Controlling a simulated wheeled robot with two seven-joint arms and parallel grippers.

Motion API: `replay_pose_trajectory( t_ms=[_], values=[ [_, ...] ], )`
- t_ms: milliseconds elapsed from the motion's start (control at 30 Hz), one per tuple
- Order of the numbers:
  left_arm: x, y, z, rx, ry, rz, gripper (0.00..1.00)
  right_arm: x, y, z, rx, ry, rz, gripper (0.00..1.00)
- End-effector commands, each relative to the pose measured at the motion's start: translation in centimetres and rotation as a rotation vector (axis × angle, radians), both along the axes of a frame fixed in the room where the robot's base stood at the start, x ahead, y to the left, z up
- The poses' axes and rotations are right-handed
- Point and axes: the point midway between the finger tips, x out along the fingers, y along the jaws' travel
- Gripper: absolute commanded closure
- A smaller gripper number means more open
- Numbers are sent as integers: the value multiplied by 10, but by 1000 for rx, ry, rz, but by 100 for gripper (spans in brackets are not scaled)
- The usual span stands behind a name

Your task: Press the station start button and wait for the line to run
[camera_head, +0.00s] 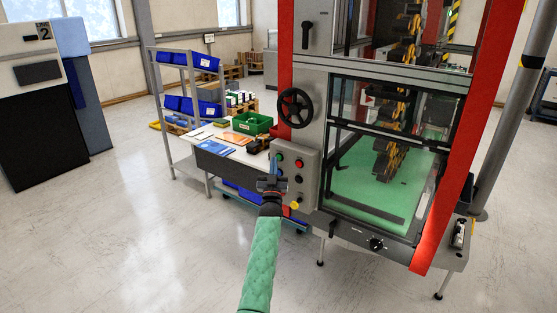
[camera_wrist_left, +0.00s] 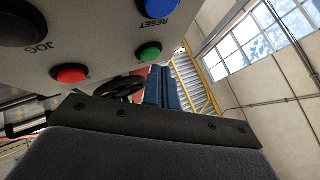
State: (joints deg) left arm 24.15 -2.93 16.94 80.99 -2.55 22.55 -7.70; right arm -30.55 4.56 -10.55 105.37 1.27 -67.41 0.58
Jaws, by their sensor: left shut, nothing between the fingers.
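The grey button panel (camera_head: 310,160) is on the front left of the red and grey machine. It carries a green button (camera_head: 280,157) and a red button (camera_head: 299,163). In the left wrist view the green button (camera_wrist_left: 150,52), a red button (camera_wrist_left: 70,74), a blue button marked RESET (camera_wrist_left: 160,8) and a black one marked JOG (camera_wrist_left: 22,25) show close up. My left gripper (camera_head: 274,160) is shut and empty, with its blue fingers pointing up. In the wrist view its fingertips (camera_wrist_left: 161,70) are beside the green button; I cannot tell whether they touch it. My right gripper is not in view.
A white side table (camera_head: 225,150) with a green bin (camera_head: 252,123) stands left of the panel. A black handwheel (camera_head: 295,108) is above the panel. A shelf with blue bins (camera_head: 200,62) stands behind.

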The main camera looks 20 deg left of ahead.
Motion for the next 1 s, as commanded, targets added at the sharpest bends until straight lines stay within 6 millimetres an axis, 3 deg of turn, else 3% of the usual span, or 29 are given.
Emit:
replay_pose_trajectory(
  t_ms=[1000],
  values=[
    [9,-2,0,0,0,0,100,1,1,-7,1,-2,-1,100]
  ],
)
